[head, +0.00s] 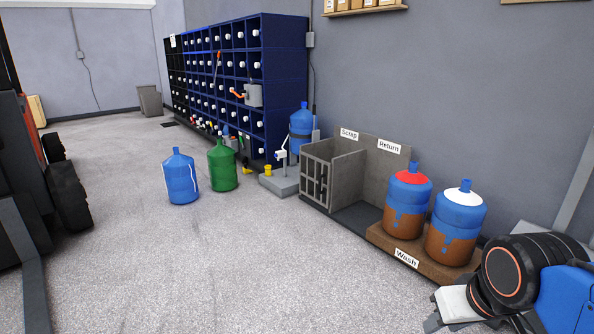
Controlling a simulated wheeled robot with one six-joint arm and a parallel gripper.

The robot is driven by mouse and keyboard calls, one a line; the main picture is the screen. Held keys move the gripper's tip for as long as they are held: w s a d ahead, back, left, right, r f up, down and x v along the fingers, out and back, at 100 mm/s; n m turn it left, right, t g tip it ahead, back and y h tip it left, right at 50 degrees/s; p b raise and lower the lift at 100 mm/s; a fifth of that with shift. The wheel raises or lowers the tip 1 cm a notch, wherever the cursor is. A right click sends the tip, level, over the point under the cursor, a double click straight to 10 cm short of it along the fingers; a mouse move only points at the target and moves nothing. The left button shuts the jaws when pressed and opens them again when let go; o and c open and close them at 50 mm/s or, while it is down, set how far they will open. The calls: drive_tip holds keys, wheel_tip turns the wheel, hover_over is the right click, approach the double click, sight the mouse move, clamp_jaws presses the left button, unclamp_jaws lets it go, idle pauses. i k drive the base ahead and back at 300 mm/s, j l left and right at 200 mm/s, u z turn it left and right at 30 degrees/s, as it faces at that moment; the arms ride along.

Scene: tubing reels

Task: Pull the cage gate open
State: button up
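The cage (348,166) is a grey walled bay under the "Scrap" sign, against the wall right of centre in the head view. Its gate (316,182) is a pale grey barred panel at the front left, upright and looking shut across the opening. Dark space shows between the bars. I cannot make out a handle or latch at this size. Part of my arm (510,272), black with an orange ring, shows at the bottom right, well apart from the gate.
Two dirty blue bottles, one red-topped (408,201) and one white-topped (456,223), stand on the "Wash" platform (420,262). A blue bottle (181,178) and a green bottle (222,167) stand on the floor left of the cage. Open floor (240,265) lies in front.

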sight(321, 181)
drive_tip(key=i, duration=3.95)
